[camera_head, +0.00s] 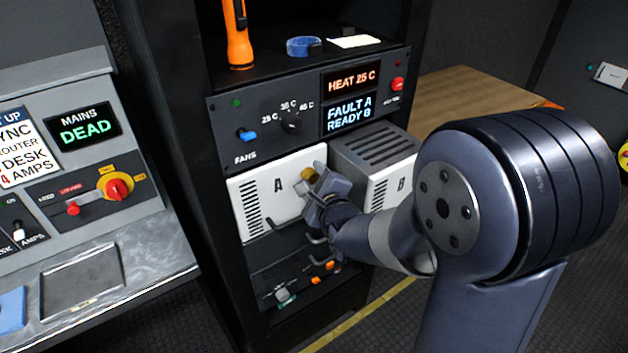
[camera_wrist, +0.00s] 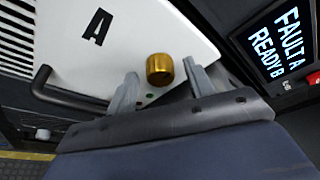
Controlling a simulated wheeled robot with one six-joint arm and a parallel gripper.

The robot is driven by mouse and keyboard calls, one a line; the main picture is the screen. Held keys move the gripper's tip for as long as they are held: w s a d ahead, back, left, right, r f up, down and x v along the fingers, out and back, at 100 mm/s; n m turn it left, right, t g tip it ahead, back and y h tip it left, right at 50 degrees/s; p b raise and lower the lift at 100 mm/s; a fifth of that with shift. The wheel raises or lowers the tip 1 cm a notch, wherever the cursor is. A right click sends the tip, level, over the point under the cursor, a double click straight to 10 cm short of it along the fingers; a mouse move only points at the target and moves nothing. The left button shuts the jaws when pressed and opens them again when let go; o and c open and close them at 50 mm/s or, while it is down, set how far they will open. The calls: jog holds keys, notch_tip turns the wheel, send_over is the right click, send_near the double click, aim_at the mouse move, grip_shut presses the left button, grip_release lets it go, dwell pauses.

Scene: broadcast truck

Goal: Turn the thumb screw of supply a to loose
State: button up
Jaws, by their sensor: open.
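Supply A (camera_head: 264,190) is a white panel marked "A" in the rack, with vent slots on its left; it also shows in the wrist view (camera_wrist: 135,35). Its thumb screw (camera_wrist: 160,69) is a brass-coloured knurled knob, seen between my fingertips in the wrist view and partly visible in the head view (camera_head: 308,174). My gripper (camera_wrist: 158,80) is open, with one finger on each side of the knob and gaps showing. I cannot tell how far the fingertips are from the panel. In the head view my gripper (camera_head: 325,184) hides part of the panel's right side.
Supply B (camera_head: 376,190), a white vented box, sits right of A and sticks out further. A dark handle (camera_wrist: 75,98) is on A's front. Above is a control panel (camera_head: 225,127) reading "FAULT A READY B". An orange flashlight (camera_head: 238,40) stands on the shelf.

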jog(key=c, duration=1)
jog(key=shift+o, duration=0.2)
jog(key=shift+f+b, duration=0.15)
jog(key=shift+b, duration=0.35)
